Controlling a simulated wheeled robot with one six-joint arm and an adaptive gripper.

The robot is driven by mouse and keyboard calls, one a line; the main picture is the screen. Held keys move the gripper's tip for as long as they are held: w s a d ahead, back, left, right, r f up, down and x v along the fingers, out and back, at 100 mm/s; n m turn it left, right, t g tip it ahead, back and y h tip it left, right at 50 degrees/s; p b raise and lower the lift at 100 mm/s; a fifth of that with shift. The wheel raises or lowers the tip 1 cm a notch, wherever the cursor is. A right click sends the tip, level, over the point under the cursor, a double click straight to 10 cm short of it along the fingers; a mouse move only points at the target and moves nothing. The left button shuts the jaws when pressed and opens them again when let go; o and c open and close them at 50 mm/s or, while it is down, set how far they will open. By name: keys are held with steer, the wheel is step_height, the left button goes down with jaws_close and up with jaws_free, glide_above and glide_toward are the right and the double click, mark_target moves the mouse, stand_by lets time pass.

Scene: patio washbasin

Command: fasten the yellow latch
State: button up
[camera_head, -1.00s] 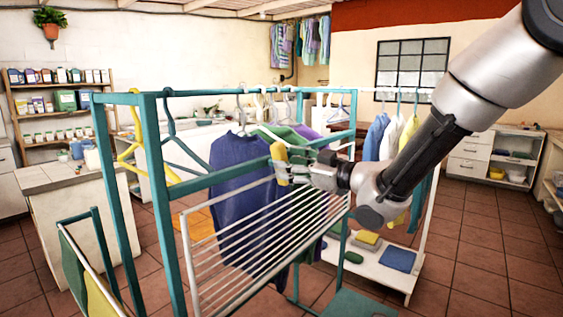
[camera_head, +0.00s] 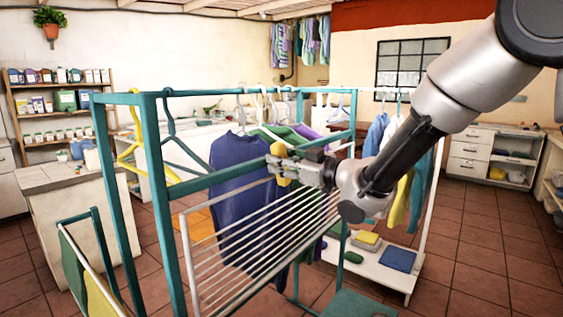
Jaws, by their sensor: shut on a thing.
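The white rack hangs sloping below the teal bar.
A blue shirt (camera_head: 238,165) and other clothes hang behind the rack. Yellow and teal hangers (camera_head: 168,145) are at the left. A white trolley (camera_head: 378,268) with folded cloths stands behind right. Open tiled floor (camera_head: 490,260) lies at the right.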

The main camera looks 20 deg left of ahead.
steer(key=m, duration=0.3)
steer(key=shift+w+d, duration=0.1)
steer(key=shift+w, duration=0.05)
steer(key=o, duration=1)
steer(key=v, duration=1.2)
steer(key=shift+f, duration=0.1)
